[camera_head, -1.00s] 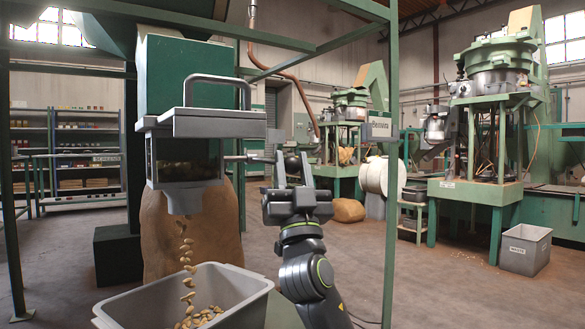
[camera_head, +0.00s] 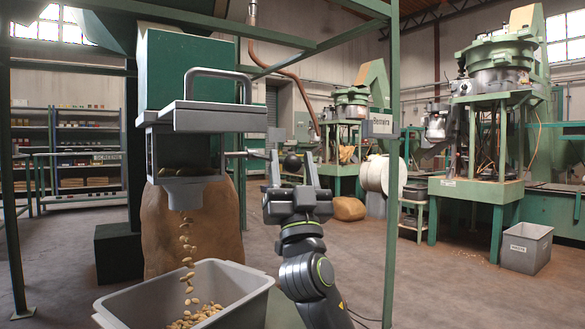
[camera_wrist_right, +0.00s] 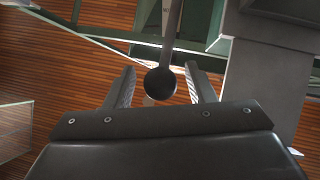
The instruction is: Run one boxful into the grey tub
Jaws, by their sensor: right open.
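The grey metal box (camera_head: 220,118) has a handle (camera_head: 218,74) on top and a dark window (camera_head: 188,150) with a few nuts low inside. Nuts (camera_head: 186,255) fall from its spout (camera_head: 184,194) into the grey tub (camera_head: 258,281) below, where a small pile (camera_head: 196,315) lies. A lever with a black ball knob (camera_head: 292,163) sticks out from the box's right side. My right gripper (camera_head: 292,157) is open, its fingers on either side of the knob with gaps. The knob (camera_wrist_right: 160,84) also shows between the fingers in the right wrist view. My left gripper is out of view.
A green frame post (camera_head: 391,190) stands just right of my right arm. A brown sack (camera_head: 205,235) stands behind the tub. A labelled grey bin (camera_head: 525,249) sits far right near green machines. The floor between is mostly clear.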

